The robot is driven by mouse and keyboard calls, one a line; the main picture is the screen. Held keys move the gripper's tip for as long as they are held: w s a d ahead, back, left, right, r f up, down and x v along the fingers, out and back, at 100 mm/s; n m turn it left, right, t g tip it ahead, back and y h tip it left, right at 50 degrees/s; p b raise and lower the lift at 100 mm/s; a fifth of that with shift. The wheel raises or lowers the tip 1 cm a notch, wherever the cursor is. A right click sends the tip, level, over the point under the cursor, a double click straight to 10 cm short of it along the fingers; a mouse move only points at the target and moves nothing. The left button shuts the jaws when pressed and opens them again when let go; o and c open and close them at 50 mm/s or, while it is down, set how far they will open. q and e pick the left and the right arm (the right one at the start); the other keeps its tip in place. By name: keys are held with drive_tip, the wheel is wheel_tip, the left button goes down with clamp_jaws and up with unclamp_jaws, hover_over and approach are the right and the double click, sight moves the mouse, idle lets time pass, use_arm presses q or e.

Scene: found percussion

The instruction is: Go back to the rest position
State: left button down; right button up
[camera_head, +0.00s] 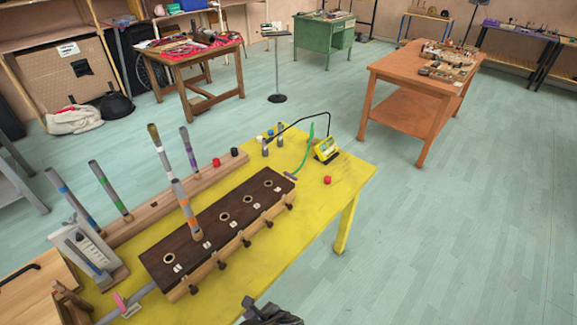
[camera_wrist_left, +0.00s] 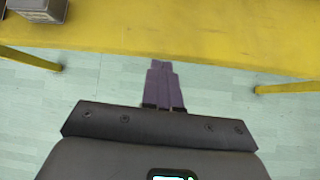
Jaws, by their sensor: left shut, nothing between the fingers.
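My left gripper (camera_head: 252,304) shows only in part at the bottom edge of the head view, in front of the yellow table (camera_head: 318,215). In the left wrist view its two fingers (camera_wrist_left: 162,66) lie together with nothing between them. They point toward the edge of the yellow table (camera_wrist_left: 190,36), above the pale floor. My right gripper is not in view.
On the yellow table, a dark-topped wooden block (camera_head: 235,215) with several holes holds one striped tube (camera_head: 185,205). A long wooden rack (camera_head: 150,205) behind holds several more tubes. A small yellow device (camera_head: 326,149) stands at the far end. The floor at right is clear.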

use_arm(q)
drive_tip(key=s+d+f+n+g+h, duration=0.1)
drive_tip(key=s+d+f+g+h, duration=0.15)
drive_tip(key=s, duration=0.65)
drive_tip(key=s+d+f+n+g+h, duration=0.15)
drive_tip(key=s+f, duration=0.25)
drive_tip(key=s, duration=0.4)
drive_tip(key=s+a+r+n+g+h, duration=0.1)
drive_tip(key=s+a+r+n+h, duration=0.2)
drive_tip(key=s+a+n, duration=0.6)
drive_tip(key=w+a+r+n+t, duration=0.4)
drive_tip(key=w+a+r+n, duration=0.25)
drive_tip(key=r+n, duration=0.45)
wheel_tip(320, 180, up, 29)
drive_tip(key=w+d+n+p, duration=0.1)
drive_tip(key=n+p, duration=0.1)
drive_tip(key=p, duration=2.8)
drive_tip(key=shift+p, duration=0.35)
drive_tip(key=shift+r, duration=0.1)
